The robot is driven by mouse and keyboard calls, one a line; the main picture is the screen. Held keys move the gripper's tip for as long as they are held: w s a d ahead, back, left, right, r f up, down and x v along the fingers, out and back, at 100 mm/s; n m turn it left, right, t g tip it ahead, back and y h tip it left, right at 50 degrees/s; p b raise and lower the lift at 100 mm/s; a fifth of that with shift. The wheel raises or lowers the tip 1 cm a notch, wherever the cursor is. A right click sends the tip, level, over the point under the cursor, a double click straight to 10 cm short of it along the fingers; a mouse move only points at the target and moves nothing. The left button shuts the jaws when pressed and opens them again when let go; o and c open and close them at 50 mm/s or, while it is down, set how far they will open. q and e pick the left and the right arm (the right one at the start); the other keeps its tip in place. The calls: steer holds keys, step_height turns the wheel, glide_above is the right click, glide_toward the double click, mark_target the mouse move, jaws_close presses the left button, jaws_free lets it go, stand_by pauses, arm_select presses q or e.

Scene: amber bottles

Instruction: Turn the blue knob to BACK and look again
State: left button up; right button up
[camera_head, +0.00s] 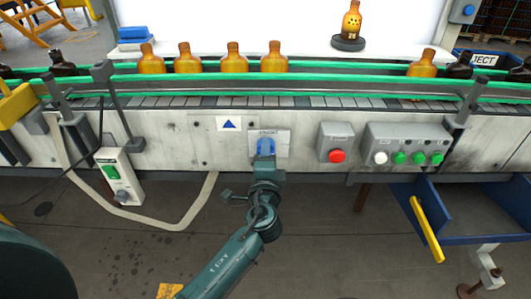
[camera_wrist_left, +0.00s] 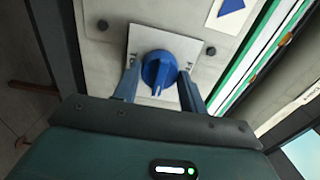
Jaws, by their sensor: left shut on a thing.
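The blue knob (camera_head: 265,144) sits on a pale label plate on the grey front panel of the conveyor. In the left wrist view the knob (camera_wrist_left: 157,68) stands between the two blue-grey fingers of my left gripper (camera_wrist_left: 160,84). My left gripper (camera_head: 265,152) is shut on the knob and hides part of it in the head view. The knob's white mark points toward the bottom of the wrist picture. The plate's lettering is too small or covered to read surely. My right gripper is not in view.
Several amber bottles (camera_head: 233,60) stand along the conveyor, with one marked bottle (camera_head: 352,20) on a dark round stand behind. A red button (camera_head: 337,156) and a box of white and green buttons (camera_head: 405,150) are right of the knob. A blue open drawer (camera_head: 440,190) juts out at right.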

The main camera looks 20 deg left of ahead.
arm_select(q)
steer(key=shift+r, duration=0.15)
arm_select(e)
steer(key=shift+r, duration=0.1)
arm_select(q)
steer(key=o, duration=0.9)
steer(key=shift+o, duration=0.4)
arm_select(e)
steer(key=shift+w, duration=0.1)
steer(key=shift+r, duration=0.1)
arm_select(q)
steer(key=shift+f, duration=0.2)
